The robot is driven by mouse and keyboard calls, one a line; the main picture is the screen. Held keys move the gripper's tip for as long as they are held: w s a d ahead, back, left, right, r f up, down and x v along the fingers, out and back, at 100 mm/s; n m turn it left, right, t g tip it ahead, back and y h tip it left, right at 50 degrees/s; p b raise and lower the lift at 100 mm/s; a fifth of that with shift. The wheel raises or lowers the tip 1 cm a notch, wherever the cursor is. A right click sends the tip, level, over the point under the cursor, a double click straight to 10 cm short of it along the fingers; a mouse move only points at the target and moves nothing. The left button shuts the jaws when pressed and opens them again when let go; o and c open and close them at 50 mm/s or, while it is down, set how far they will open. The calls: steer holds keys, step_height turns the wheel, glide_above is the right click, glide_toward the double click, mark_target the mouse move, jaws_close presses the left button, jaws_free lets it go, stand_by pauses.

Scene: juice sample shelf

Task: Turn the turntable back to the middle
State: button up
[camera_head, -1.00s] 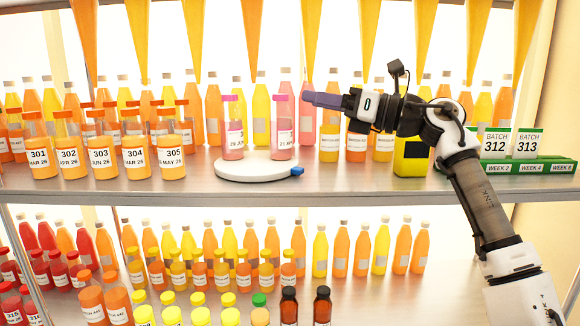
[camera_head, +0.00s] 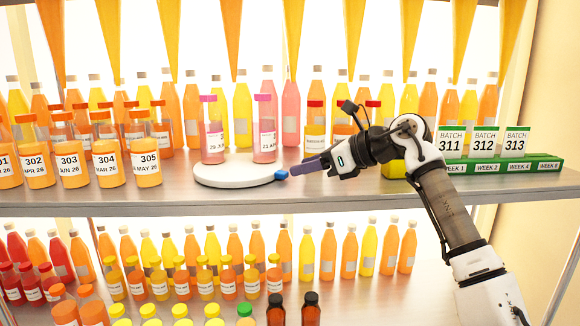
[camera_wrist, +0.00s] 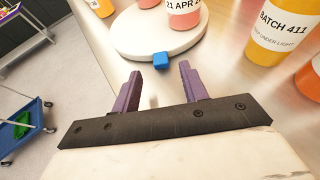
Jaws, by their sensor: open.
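The turntable (camera_head: 232,175) is a low white disc on the upper shelf, left of my gripper. Two pink sample bottles with pink or purple caps, a left one (camera_head: 213,143) and a right one (camera_head: 264,141), stand on it. A blue tab (camera_head: 281,174) sticks out from its front right rim. My gripper (camera_head: 306,169) points left with its purple fingers close to the right of the tab. In the wrist view the fingers (camera_wrist: 162,84) are apart and empty. There the blue tab (camera_wrist: 160,59) lies just ahead, between the finger directions, and the turntable's rim (camera_wrist: 190,45) shows behind it.
Orange-capped bottles (camera_head: 147,168) stand left of the turntable. Red-capped bottles (camera_head: 315,128) stand behind my gripper, and a bottle labelled Batch 411 (camera_wrist: 275,35) shows right in the wrist view. A green rack (camera_head: 545,163) with batch cards is at the right. The shelf's front edge (camera_head: 150,203) is close.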

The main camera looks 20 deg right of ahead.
mark_target(281, 172)
steer(key=shift+p+x, duration=0.35)
steer(key=shift+x, duration=2)
jaws_close()
